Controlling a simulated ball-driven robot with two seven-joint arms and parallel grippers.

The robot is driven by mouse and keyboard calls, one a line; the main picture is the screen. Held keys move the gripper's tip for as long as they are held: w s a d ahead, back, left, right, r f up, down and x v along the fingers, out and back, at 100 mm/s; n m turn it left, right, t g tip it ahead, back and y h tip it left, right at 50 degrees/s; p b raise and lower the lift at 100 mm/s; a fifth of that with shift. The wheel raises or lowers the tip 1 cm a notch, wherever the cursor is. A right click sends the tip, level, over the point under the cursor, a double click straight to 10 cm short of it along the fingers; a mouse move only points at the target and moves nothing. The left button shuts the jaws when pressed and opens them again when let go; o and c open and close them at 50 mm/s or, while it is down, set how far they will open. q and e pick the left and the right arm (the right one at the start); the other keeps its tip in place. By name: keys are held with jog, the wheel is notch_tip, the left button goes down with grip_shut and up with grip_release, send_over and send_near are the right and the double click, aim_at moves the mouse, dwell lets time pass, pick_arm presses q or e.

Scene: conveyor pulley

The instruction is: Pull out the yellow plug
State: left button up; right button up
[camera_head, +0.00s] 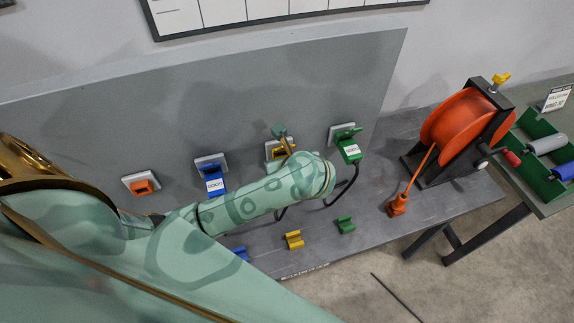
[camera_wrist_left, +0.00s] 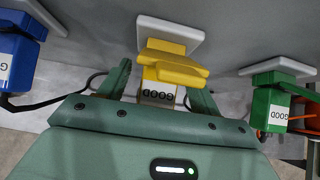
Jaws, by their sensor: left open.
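The yellow plug (camera_wrist_left: 158,92), labelled GOOD, is in a yellow socket (camera_wrist_left: 172,62) on a pale wall plate. In the head view my left arm hides most of the plug, and part of the yellow socket (camera_head: 274,152) shows. My left gripper (camera_wrist_left: 164,78) is open, with one finger on each side of the plug in the left wrist view. I cannot tell whether the fingers touch it. In the head view the gripper (camera_head: 284,141) is at the yellow socket, partly hidden by my wrist. My right gripper is not in view.
A blue plug (camera_head: 214,184) and a green plug (camera_head: 350,151) sit on either side. An orange socket (camera_head: 142,187) is empty. Yellow (camera_head: 294,240) and green (camera_head: 346,225) holders stand on the grey table. An orange cable reel (camera_head: 462,122) stands at right.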

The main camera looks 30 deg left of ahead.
pick_arm(q)
grip_shut()
jog(key=shift+s+d, duration=0.5)
jog(key=shift+d, duration=0.05)
dwell(0.4)
jog(key=s+d+p, duration=0.1)
jog(key=s+d, duration=0.4)
jog(key=d, duration=0.1)
jog(key=shift+f+p, duration=0.35)
dwell(0.5)
